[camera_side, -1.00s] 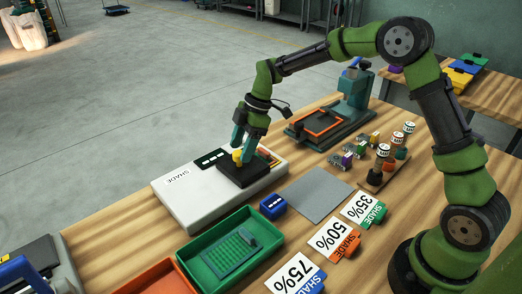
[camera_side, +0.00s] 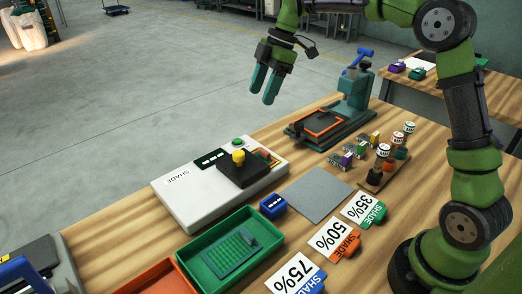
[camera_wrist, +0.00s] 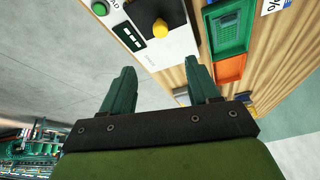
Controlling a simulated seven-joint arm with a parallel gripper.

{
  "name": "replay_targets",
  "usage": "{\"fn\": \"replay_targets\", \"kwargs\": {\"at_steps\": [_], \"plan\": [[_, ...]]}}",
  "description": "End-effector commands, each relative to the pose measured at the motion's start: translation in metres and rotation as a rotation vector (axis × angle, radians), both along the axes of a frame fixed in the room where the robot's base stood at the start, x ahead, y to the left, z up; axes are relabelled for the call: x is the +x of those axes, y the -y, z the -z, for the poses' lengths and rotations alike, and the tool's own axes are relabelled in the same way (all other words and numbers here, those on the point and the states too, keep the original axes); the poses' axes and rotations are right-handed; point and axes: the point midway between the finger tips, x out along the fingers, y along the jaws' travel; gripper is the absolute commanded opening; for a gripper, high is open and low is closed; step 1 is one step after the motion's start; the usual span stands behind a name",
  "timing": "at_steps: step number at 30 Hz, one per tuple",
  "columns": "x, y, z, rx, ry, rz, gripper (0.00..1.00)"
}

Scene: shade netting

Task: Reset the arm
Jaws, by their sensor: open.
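My gripper (camera_side: 266,84) is raised well above the bench, behind the white device in the side view. Its two teal fingers point down, apart and empty. In the wrist view the fingers of my gripper (camera_wrist: 163,92) are spread with nothing between them. The white device labelled SHADE (camera_side: 187,199) lies on the wooden bench. A black block with a yellow knob (camera_side: 238,157) sits on its top, clear of my gripper. The yellow knob (camera_wrist: 160,28) also shows in the wrist view. A green button (camera_side: 238,142) is at the device's far edge.
A teal press (camera_side: 352,95) with an orange-framed bed stands at the back. A green tray (camera_side: 211,268), orange tray (camera_side: 160,279), blue block (camera_side: 272,206), grey mat (camera_side: 318,191) and percentage cards (camera_side: 335,236) occupy the front. Stamps (camera_side: 383,153) stand at right. Air around my gripper is clear.

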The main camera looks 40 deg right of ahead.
Motion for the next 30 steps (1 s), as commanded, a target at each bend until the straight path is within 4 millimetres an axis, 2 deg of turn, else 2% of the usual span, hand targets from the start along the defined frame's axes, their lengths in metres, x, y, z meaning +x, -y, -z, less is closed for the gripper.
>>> {"fn": "replay_targets", "kwargs": {"at_steps": [8, 11, 14, 17, 20, 24, 30], "plan": [[0.000, 0.000, 0.000, 0.002, -0.007, 0.020, 0.61], [0.003, 0.002, 0.002, 0.002, -0.024, 0.110, 0.61], [-0.002, 0.005, 0.019, 0.001, -0.098, 0.293, 0.61], [-0.023, 0.005, 0.023, -0.009, -0.149, 0.534, 0.61], [-0.053, 0.003, 0.018, -0.007, -0.170, 0.783, 0.61], [-0.104, 0.001, 0.010, 0.042, -0.163, 1.116, 0.61], [-0.176, 0.000, 0.008, 0.194, -0.137, 1.466, 0.61]]}}
